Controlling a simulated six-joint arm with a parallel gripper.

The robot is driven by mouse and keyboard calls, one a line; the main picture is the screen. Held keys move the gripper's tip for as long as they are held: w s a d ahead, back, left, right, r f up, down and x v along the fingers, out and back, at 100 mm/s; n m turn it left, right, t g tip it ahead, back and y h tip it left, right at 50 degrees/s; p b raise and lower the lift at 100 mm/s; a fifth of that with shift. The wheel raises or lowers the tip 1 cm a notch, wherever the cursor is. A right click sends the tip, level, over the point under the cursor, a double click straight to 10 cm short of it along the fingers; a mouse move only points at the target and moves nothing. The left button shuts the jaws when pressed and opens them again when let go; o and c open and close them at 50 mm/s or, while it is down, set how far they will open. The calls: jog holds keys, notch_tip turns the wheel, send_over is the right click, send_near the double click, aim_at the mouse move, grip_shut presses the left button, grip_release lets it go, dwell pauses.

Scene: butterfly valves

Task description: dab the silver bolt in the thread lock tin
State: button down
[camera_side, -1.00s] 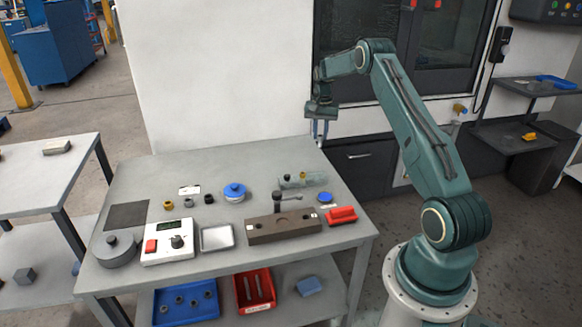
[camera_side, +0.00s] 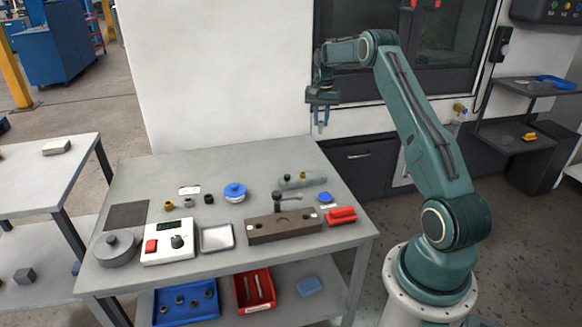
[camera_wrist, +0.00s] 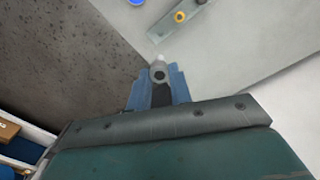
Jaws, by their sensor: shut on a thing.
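My gripper (camera_side: 321,130) is raised above the back right of the bench. In the wrist view my gripper (camera_wrist: 158,85) is shut on a silver bolt (camera_wrist: 159,68), whose grey round end shows between the blue fingers. The bolt is too small to make out in the side view. A round tin with a blue knobbed lid (camera_side: 234,191) stands mid-bench, and a small blue round piece (camera_side: 325,197) lies at the right. I cannot tell which of them is the thread lock tin.
A pale rack (camera_side: 303,181) holds a black and a yellow bolt; it shows in the wrist view too (camera_wrist: 186,22). A brown block (camera_side: 284,229) with a lever, a red piece (camera_side: 342,215), a metal tray (camera_side: 217,238) and a white control box (camera_side: 168,243) fill the front.

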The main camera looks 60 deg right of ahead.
jog(key=shift+f, duration=0.1)
jog(key=shift+s+a+f, duration=0.15)
jog(key=shift+a+f, duration=0.1)
jog(key=shift+f, duration=0.25)
jog(key=s+a+f, duration=0.6)
jog(key=a+f, duration=0.1)
jog(key=f, duration=0.4)
jog(key=shift+s+a+f, duration=0.2)
jog(key=shift+a+f, duration=0.05)
jog(key=shift+a, duration=0.1)
jog(key=shift+f, duration=0.15)
jog(key=shift+f, duration=2.8)
jog(key=shift+f, duration=0.65)
jog(key=shift+r, duration=0.1)
dwell(0.3)
notch_tip(320, 180, up, 7)
dwell(1.1)
